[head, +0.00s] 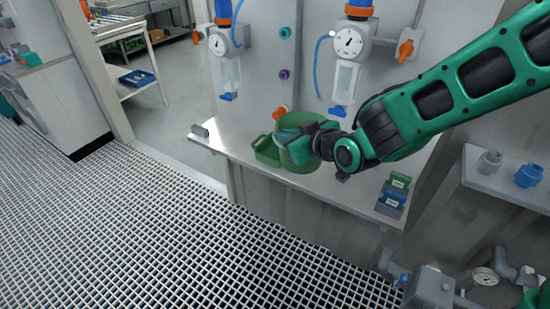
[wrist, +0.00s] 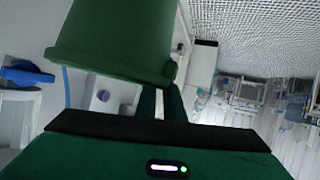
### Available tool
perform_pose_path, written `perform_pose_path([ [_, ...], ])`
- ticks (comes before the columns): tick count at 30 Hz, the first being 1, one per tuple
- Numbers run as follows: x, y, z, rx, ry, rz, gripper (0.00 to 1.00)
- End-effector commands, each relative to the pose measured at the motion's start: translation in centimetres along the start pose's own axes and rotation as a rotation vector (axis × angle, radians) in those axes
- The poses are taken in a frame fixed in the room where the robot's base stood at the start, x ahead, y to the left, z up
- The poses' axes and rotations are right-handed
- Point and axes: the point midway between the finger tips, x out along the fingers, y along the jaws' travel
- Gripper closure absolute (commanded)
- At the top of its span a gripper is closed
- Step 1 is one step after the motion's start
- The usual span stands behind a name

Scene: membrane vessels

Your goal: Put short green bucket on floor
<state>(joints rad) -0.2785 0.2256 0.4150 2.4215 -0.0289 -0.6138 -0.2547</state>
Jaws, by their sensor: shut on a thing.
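The short green bucket (head: 298,158) is at the bench in the head view, behind and beside my gripper (head: 308,140). In the wrist view the bucket (wrist: 115,38) fills the upper left, with its wall and rim close to my fingers (wrist: 160,103). My gripper is shut on the bucket. I cannot tell whether the bucket's base touches the bench top. The floor (head: 150,235) is a light and dark grid that lies in front of and below the bench.
A green bin (head: 266,151) stands on the bench (head: 235,152) just left of the bucket. Small green and blue boxes (head: 392,195) sit at its right end. Gauges (head: 349,42) and valves hang on the panel behind. Pipes (head: 430,285) stand at lower right. The grid floor at left is clear.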

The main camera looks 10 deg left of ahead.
Motion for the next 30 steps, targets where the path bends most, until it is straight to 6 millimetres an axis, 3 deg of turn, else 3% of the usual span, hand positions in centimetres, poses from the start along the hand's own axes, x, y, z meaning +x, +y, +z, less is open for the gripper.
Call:
perform_pose_path([
  [9,0.5,-1.7,-0.5,-0.01,0.004,-0.022,1.0],
  [16,0.8,-1.7,-0.3,-0.011,0.003,-0.026,1.0],
  [30,4.0,6.1,4.8,-0.007,0.001,-0.024,1.0],
])
